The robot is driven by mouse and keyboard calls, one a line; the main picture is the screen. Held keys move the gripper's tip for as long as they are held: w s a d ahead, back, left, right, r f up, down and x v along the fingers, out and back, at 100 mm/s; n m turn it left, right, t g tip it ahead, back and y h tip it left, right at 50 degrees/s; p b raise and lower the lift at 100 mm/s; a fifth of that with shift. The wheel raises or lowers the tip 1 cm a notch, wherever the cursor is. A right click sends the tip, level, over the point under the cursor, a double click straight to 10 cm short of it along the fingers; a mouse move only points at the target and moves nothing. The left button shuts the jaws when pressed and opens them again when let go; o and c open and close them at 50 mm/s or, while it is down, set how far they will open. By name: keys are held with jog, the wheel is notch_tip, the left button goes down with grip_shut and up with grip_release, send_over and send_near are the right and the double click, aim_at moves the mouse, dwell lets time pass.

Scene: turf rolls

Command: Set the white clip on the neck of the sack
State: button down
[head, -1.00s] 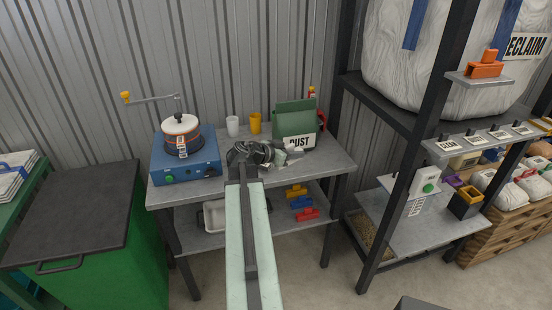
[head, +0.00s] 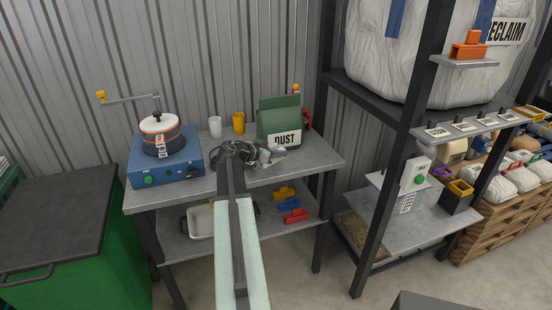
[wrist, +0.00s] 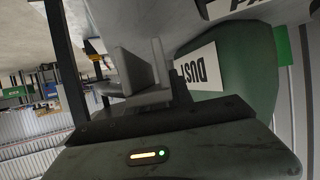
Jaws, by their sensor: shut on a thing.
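My gripper (head: 268,155) is held over the work table, just in front of the green DUST container (head: 280,109). In the wrist view my gripper (wrist: 150,95) is shut on a pale grey, U-shaped piece, which looks like the white clip (wrist: 130,70) in shade. In the head view the clip is too small to make out clearly. Several white sacks (head: 500,181) lie on wooden crates at the far right. A large white RECLAIM bag (head: 410,60) sits on the rack. I cannot tell which is the sack meant, and I see no neck clearly.
The table (head: 190,194) also holds a blue machine (head: 165,165), a white cup (head: 215,126) and a yellow cup (head: 238,122). Yellow, blue and red clips (head: 293,215) lie on its lower shelf. A black rack post (head: 385,180) stands between table and sacks. A green bin (head: 125,240) is at left.

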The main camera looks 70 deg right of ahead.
aim_at(276, 165)
jog(key=shift+w+d, duration=0.4)
jog(key=shift+d, duration=0.05)
notch_tip(276, 165, down, 4)
jog(key=b, duration=0.4)
jog(key=shift+w+d, duration=0.15)
jog(key=shift+r, duration=0.2)
jog(key=shift+f, duration=0.15)
jog(key=c, duration=1.1)
grip_release()
